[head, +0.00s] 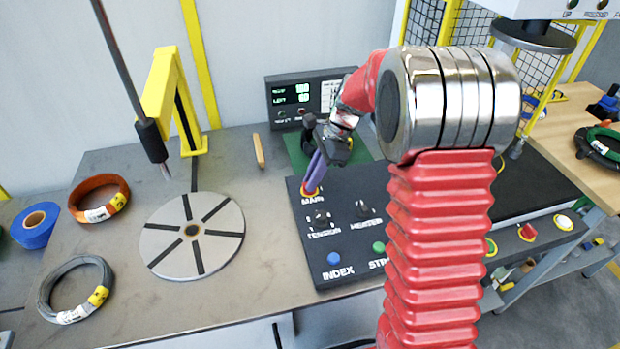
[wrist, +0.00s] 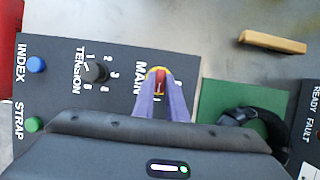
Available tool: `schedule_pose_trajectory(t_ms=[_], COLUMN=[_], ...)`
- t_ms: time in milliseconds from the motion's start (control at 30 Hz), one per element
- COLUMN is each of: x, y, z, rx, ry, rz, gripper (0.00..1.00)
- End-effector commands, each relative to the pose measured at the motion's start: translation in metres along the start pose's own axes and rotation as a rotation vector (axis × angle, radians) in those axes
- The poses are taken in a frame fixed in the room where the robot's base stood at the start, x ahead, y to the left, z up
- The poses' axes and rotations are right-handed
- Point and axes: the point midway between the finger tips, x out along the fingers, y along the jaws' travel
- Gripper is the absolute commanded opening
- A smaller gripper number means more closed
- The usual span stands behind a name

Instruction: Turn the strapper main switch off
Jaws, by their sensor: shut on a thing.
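The main switch (wrist: 160,82) is a red handle on a yellow round base, beside the word MAIN on the black control panel (wrist: 60,60). In the head view its yellow-and-red edge (head: 310,191) shows just above the MAIN label, mostly covered by my fingers. My gripper (head: 314,180) comes down onto it from above, with two purple fingers. In the wrist view my fingers (wrist: 160,97) are shut on the red handle, one on each side. The handle looks in line with the fingers.
The panel also has a tension knob (wrist: 95,72), a heater knob (head: 364,209), a blue index button (head: 333,258) and a green strap button (head: 378,247). A round turntable (head: 160,250) lies left of it. A dark display box (head: 285,100) stands behind.

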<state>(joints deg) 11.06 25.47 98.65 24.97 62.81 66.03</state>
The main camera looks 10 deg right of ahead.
Motion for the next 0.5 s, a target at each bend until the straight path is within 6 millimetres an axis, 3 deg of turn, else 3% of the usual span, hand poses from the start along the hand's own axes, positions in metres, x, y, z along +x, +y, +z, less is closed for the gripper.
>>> schedule_pose_trajectory(t_ms=[33,500], x=[0.0030,-0.0010], y=[-0.0003,-0.0021], z=[0.0085,-0.0005], rx=[-0.003,-0.085], ry=[0.000,0.001], rz=[-0.001,0.032], gripper=[0.00,0.00])
